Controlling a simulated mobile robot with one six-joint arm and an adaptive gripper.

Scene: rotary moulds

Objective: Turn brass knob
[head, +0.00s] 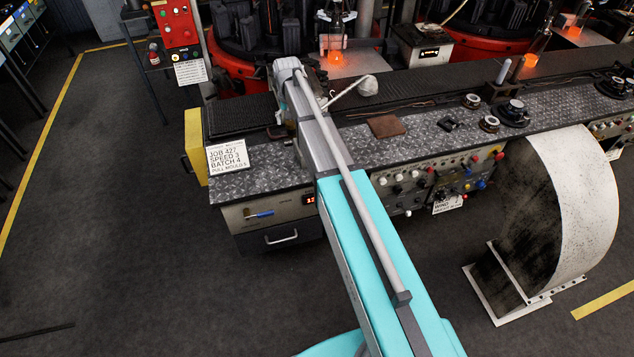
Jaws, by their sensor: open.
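I cannot single out a brass knob with certainty. The control panel (415,190) on the bench front carries several small knobs in white, black, red and blue, too small to tell their metal. My arm (350,220) reaches from the bottom across the bench and covers the panel's left part and part of a red digital display (310,199). My gripper does not show; it is hidden behind the arm's far end.
The bench top (250,185) holds a job sign (228,156), a brown pad (386,126), a white-headed swab (368,86) and several round metal parts. Behind are red-based machines with glowing orange glass (334,56). A curved pale chute (570,210) stands at right.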

